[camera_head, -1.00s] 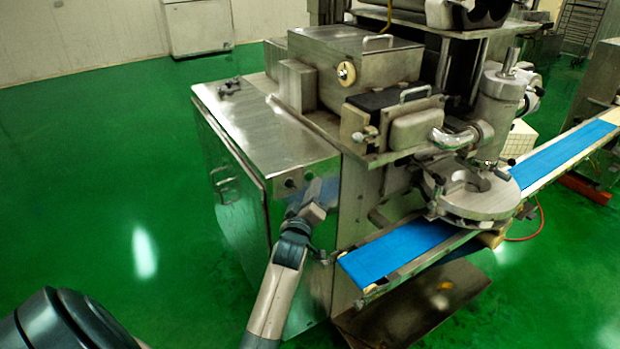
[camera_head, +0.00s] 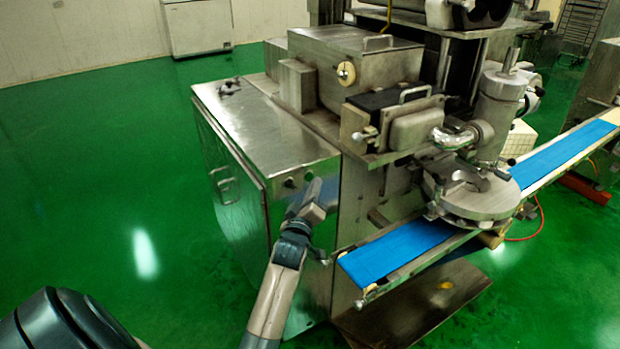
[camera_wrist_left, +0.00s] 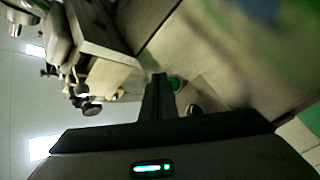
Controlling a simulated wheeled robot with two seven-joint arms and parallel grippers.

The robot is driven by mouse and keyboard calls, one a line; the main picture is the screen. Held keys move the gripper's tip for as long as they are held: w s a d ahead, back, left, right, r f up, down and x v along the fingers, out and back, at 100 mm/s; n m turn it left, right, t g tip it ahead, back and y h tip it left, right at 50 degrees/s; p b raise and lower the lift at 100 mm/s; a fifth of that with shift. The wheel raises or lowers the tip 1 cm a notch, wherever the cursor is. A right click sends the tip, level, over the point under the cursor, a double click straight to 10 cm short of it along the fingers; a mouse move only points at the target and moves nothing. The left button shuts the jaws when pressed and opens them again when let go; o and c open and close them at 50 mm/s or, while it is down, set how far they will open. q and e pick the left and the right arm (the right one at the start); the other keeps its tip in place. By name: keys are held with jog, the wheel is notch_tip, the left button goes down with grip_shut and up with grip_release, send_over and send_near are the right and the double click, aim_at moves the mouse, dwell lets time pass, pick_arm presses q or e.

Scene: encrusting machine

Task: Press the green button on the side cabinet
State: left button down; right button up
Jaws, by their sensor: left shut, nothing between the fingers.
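The side cabinet (camera_head: 262,130) is a steel box with a flat top on the left of the machine. My left gripper (camera_head: 314,186) is shut and empty, with its tips close in front of the cabinet's near face, just right of a dark knob (camera_head: 290,182). The head view does not show the green button, which the gripper may be covering. In the left wrist view a small green round button (camera_wrist_left: 177,82) shows just beside the tip of the shut fingers (camera_wrist_left: 158,78), partly hidden by them. I cannot tell whether they touch. My right gripper is not in view.
A blue conveyor belt (camera_head: 395,252) runs to the right of my left arm. A round metal plate (camera_head: 475,203) hangs over it. The cabinet has a door handle (camera_head: 224,187) on its left side. Green floor (camera_head: 110,170) is clear on the left.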

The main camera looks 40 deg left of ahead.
pick_arm(q)
jog(key=shift+a, duration=0.1)
jog(key=shift+w+a, duration=0.15)
jog(key=shift+a, duration=0.15)
